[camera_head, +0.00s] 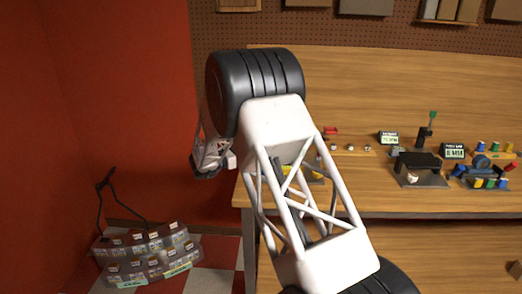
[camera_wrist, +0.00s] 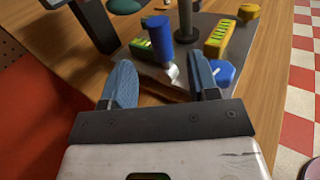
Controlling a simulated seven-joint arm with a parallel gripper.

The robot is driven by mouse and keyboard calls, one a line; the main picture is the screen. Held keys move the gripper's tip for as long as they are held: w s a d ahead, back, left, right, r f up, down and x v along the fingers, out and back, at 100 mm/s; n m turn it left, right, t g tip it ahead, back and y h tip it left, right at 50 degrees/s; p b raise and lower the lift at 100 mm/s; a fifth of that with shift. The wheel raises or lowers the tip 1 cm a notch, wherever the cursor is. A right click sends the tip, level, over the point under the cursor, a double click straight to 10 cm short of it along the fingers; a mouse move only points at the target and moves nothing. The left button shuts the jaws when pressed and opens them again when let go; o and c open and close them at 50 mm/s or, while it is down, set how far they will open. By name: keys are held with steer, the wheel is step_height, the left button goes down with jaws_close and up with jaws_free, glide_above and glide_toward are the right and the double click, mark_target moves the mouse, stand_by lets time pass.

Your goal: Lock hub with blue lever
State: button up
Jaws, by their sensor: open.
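In the wrist view my gripper (camera_wrist: 163,80) is open, with its two blue fingers apart and nothing between them. Beyond the fingers lies a grey plate (camera_wrist: 165,76) with several parts on it. An upright blue cylinder (camera_wrist: 160,40) stands ahead, between the finger directions and apart from them. A blue faceted knob (camera_wrist: 223,73) sits near the right finger. I cannot tell which blue part is the lever, nor which part is the hub. In the head view my arm hides most of this fixture; only some yellow (camera_head: 312,173) shows behind the arm's struts.
A dark grey post (camera_wrist: 188,30) and yellow blocks (camera_wrist: 218,40) rise from the plate near the fingers. A dark upright panel (camera_wrist: 95,22) stands at left. In the head view, a black block (camera_head: 418,162) and a coloured cluster (camera_head: 485,172) are farther right on the wooden table (camera_head: 380,200).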

steer(key=shift+d, duration=0.1)
steer(key=shift+x, duration=3.85)
jaws_close()
